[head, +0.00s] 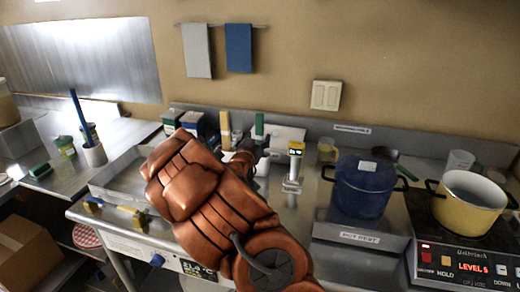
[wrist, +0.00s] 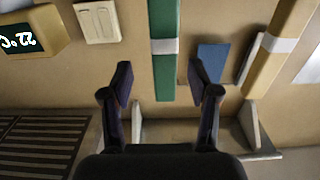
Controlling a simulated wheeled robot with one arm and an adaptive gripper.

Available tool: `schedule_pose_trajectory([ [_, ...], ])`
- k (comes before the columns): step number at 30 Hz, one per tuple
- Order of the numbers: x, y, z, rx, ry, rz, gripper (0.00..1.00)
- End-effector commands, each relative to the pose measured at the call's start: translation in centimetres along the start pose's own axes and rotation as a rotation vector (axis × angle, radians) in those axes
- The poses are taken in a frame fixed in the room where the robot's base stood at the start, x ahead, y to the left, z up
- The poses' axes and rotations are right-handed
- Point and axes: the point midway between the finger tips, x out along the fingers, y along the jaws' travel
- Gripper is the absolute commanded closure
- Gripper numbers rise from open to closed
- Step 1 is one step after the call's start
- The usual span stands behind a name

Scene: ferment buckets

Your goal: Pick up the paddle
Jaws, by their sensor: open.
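Two long upright bars show in the wrist view, a green one (wrist: 164,75) with a pale band and a tan one (wrist: 275,50) with a pale band. I cannot tell for sure which is the paddle. My gripper (wrist: 160,82) is open, and the green bar appears between its fingertips. I cannot tell how far beyond them it stands. In the head view the green bar (head: 259,125) and the tan bar (head: 225,128) stand at the back of the steel counter. My arm hides their lower parts and most of my gripper there.
A thermometer-like stand (head: 294,165) is close on the right. A blue pot (head: 362,190) and a yellow pot (head: 466,205) stand farther right. A shallow steel tray (head: 110,180) lies left of my arm. A white holder with a blue-handled tool (head: 78,108) stands on the left counter.

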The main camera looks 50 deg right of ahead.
Motion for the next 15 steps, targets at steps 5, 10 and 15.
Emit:
schedule_pose_trajectory([
  [5,1.9,-0.3,-0.4,0.002,-0.001,0.001,0.40],
  [10,3.6,-0.5,-0.3,0.000,-0.002,0.001,0.40],
  [15,4.4,-0.7,-0.1,0.000,-0.002,0.000,0.40],
])
